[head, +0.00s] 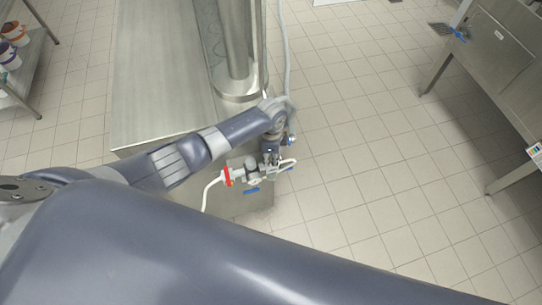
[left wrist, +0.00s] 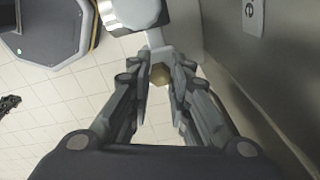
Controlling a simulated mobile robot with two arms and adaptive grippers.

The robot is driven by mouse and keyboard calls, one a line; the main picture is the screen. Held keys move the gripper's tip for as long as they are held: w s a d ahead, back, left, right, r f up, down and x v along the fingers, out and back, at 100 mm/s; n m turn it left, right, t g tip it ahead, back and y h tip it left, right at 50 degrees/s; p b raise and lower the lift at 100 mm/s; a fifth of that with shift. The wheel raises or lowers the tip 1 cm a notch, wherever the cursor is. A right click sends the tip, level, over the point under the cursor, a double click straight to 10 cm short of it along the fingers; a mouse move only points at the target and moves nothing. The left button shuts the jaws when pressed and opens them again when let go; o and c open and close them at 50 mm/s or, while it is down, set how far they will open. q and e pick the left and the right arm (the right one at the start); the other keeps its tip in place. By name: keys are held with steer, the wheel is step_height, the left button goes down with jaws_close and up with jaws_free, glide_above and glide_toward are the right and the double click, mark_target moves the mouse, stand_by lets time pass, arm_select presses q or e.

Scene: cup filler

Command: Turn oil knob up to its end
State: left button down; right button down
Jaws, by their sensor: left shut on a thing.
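My left gripper (head: 270,163) is at the lower right end of the steel machine (head: 160,75), beside a group of valve fittings. In the left wrist view, its fingers (left wrist: 161,64) are close together, shut on a light grey knob or lever part (left wrist: 160,41). A brass-coloured fitting (left wrist: 161,75) shows between the fingers. The fingers and wrist partly hide the held part, so its turning angle cannot be told. A fitting with a red ring (head: 227,176) and a blue handle (head: 251,190) are left of and below the gripper. My right gripper is not in view.
A white hose (head: 207,193) hangs from the fittings. A steel column (head: 235,50) stands on the machine. Steel tables stand at the right (head: 490,60), and a shelf with tubs (head: 14,36) at the far left. The tiled floor between is clear.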

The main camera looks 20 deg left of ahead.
mark_target(271, 159)
arm_select(q)
steer(key=shift+r+m, duration=0.1)
steer(key=shift+m, duration=0.4)
steer(key=c, duration=1.5)
jaws_free()
steer(key=shift+o, duration=0.2)
step_height(271, 159, up, 12)
steer(key=shift+d, duration=0.1)
